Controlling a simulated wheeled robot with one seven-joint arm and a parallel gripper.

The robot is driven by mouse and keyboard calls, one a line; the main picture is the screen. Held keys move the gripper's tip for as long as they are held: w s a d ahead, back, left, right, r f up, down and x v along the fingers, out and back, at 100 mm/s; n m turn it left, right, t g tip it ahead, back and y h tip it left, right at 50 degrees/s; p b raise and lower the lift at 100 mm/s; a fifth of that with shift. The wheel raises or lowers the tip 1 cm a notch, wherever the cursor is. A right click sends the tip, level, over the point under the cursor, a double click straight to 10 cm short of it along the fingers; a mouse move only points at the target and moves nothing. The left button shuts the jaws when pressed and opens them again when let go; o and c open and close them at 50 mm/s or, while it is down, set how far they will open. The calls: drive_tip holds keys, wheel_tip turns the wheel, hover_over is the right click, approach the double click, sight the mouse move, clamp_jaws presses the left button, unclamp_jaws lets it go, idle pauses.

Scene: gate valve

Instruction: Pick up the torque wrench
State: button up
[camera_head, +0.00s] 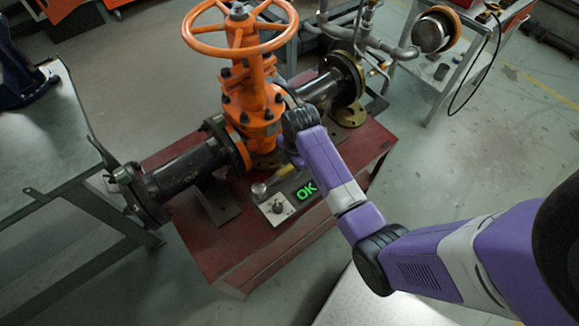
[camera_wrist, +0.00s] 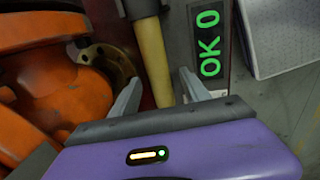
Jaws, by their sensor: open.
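The torque wrench has a yellowish handle and a metal head. In the head view the wrench (camera_head: 284,171) lies on the red bench below the orange valve, with its head end beside a small grey plate. In the wrist view its yellow handle (camera_wrist: 153,55) runs down between my two fingers, with a dark section at the top. My gripper (camera_wrist: 158,80) is open, with one finger on each side of the handle and a visible gap to it. In the head view my gripper (camera_head: 290,155) is partly hidden behind my arm.
The orange gate valve (camera_head: 250,95) stands close to my gripper, and its orange body (camera_wrist: 40,75) fills the left of the wrist view. A green "OK" display (camera_head: 306,189) is right beside the wrench. The red bench (camera_head: 225,250) is clear towards its front edge.

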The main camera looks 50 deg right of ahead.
drive_tip(key=shift+w+f, duration=0.1)
drive_tip(key=shift+f, duration=0.9)
clamp_jaws()
idle(0.6)
drive_tip(key=shift+r, duration=0.1)
